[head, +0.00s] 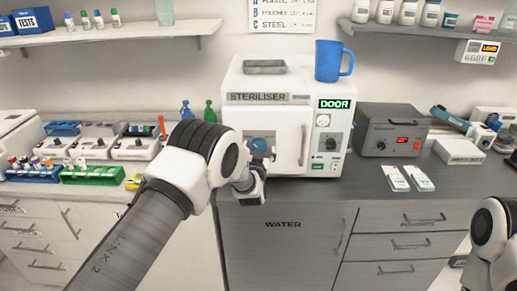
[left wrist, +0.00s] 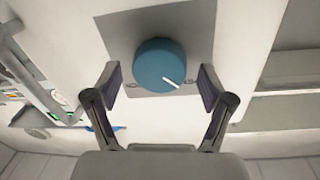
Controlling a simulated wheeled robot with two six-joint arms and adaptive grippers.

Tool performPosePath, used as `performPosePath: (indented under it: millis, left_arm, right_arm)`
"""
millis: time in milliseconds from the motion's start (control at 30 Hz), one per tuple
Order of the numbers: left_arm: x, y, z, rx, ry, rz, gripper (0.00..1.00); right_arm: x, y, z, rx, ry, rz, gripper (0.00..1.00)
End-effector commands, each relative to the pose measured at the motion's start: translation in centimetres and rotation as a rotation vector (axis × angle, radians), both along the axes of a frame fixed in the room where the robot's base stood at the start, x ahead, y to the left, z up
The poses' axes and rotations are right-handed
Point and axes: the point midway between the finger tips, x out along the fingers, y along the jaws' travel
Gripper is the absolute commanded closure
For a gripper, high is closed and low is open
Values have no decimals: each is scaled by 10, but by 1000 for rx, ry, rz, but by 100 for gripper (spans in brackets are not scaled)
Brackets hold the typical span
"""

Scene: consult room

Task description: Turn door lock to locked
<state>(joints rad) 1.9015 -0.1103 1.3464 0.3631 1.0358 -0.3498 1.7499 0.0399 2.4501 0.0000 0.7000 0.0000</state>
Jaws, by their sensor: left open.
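The door lock is a round blue knob (head: 259,145) on a grey plate on the white steriliser's (head: 290,78) front door. It is partly hidden by my left arm in the head view. In the left wrist view the knob (left wrist: 160,62) shows whole, with a white pointer line towards its lower right edge. My left gripper (left wrist: 158,82) is open, with one finger on each side of the knob. Gaps show between the fingers and the knob. The gripper (head: 262,160) also shows in front of the door in the head view. My right gripper is out of view.
A vertical door handle (head: 303,145) is right of the knob. A green DOOR display (head: 334,104) and a dial (head: 330,141) are on the right panel. A blue mug (head: 328,61) stands on top. A grey box (head: 390,130) stands to the right; tube racks (head: 92,174) stand left.

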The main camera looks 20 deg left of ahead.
Motion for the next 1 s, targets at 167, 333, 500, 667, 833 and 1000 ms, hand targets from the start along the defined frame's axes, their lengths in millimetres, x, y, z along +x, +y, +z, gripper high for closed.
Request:
performPosePath:
  millis: [167, 333, 500, 667, 833, 1000]
  left_arm:
    - [0, 0, 0, 0, 0, 0, 75]
    - [0, 0, 0, 0, -1, 0, 79]
    - [0, 0, 0, 13, 3, 0, 79]
    - [0, 0, -1, 57, 14, 0, 79]
    - [0, -1, -2, 148, 40, 0, 79]
    - [0, -1, -2, 280, 76, 0, 79]
  right_arm:
    - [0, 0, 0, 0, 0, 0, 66]
    - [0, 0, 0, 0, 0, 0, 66]
    - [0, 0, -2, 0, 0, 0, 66]
    - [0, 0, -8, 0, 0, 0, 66]
    - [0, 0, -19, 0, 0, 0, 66]
    - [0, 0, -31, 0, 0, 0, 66]
